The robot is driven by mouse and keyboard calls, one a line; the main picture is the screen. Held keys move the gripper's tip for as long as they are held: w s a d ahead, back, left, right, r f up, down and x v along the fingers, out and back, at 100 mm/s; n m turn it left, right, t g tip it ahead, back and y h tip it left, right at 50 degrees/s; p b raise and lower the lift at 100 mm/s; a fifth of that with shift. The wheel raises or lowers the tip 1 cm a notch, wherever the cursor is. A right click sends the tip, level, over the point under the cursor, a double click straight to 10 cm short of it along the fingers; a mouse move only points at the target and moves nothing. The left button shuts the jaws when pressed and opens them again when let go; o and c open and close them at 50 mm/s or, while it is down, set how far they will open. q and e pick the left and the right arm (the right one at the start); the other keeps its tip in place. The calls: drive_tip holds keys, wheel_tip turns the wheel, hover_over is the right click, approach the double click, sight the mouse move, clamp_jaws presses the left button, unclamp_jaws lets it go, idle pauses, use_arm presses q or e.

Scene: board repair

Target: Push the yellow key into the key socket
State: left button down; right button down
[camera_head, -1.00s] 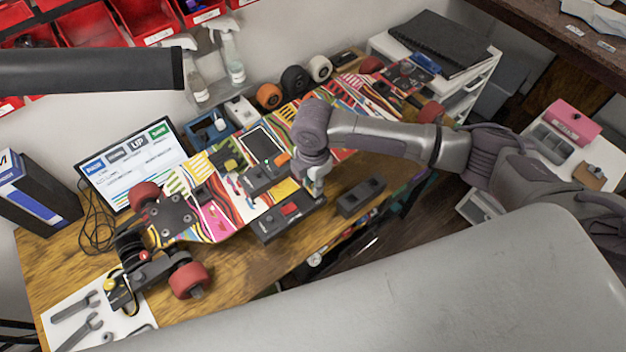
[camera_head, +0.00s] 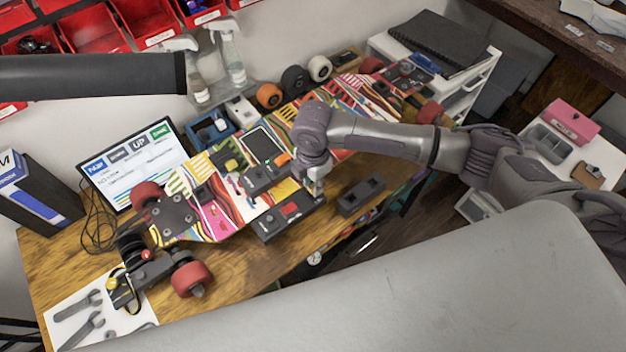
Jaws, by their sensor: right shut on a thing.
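My right gripper (camera_head: 315,186) points down at the right end of a black box with a red switch (camera_head: 290,210), at the front edge of the skateboard. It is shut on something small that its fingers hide. I cannot make out a yellow key there, and the key socket is hidden or too small to tell. Whether the fingers touch the box is unclear. A small yellow round part (camera_head: 112,283) shows at the left end of the board, too small to identify. My left gripper is out of view.
The colourful skateboard (camera_head: 222,222) lies across the wooden workbench (camera_head: 70,258). A second black box (camera_head: 361,196) stands just right of the gripper. A screen (camera_head: 135,165) and spray bottles (camera_head: 228,55) stand behind. A white sheet with wrenches (camera_head: 75,312) lies front left.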

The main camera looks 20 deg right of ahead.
drive_tip(key=shift+f, duration=0.45)
idle(0.6)
drive_tip(key=shift+f+p, duration=0.1)
drive_tip(key=shift+p, duration=0.25)
idle(0.3)
drive_tip(key=shift+f, duration=0.5)
idle(0.9)
drive_tip(key=c, duration=0.9)
unclamp_jaws()
drive_tip(key=shift+o, duration=1.4)
drive_tip(key=shift+r, duration=0.15)
